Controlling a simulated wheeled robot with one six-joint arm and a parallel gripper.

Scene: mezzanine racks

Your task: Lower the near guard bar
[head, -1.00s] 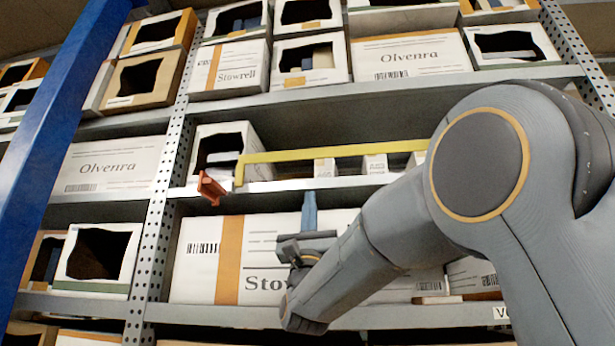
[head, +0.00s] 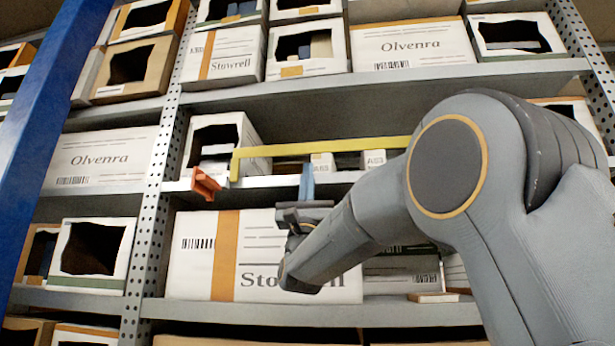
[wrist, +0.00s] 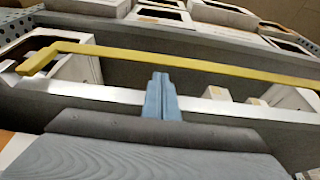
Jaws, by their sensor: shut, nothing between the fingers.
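The yellow guard bar (head: 320,147) runs level across the front of the middle shelf bay. Its left end bends down beside an orange bracket (head: 206,186) on the shelf edge. Its right part is hidden behind my arm in the head view. In the wrist view the bar (wrist: 180,62) crosses the whole picture above my fingers. My gripper (head: 307,168) is shut and empty, with blue fingers pointing up. In the wrist view the gripper (wrist: 160,78) has its fingertips just below the bar; I cannot tell whether they touch it.
Small white boxes (head: 322,163) stand on the shelf behind the bar. An open carton (head: 222,143) is behind the bar's left end. A large Stowrell carton (head: 195,265) fills the shelf below. A perforated upright (head: 150,230) stands to the left.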

